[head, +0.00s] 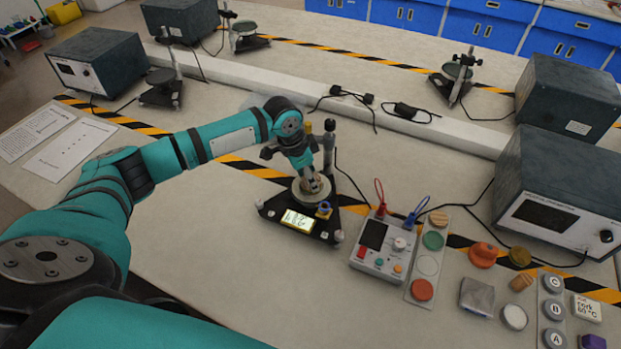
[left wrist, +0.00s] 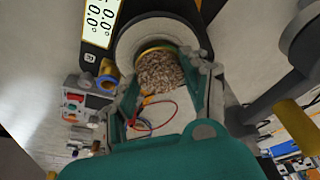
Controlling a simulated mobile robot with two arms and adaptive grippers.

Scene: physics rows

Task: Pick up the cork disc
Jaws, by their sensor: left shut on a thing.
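My left gripper (head: 312,187) is low over the round plate of a black stand with a lit display (head: 298,221). In the left wrist view, the left gripper (left wrist: 160,82) is shut on a speckled brown disc (left wrist: 160,72), which looks like the cork disc. A yellowish edge shows along the disc's far side. The pale round plate (left wrist: 128,42) lies right behind the disc; I cannot tell whether they touch. In the head view the fingers mostly hide the disc. My right gripper is not in view.
A meter box (head: 383,246) with red and blue leads stands right of the stand. A tray (head: 413,290) of coloured discs is beside it. Several loose samples, including an orange one (head: 483,255), lie farther right. A large grey instrument (head: 555,190) stands behind them. The front-middle table is clear.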

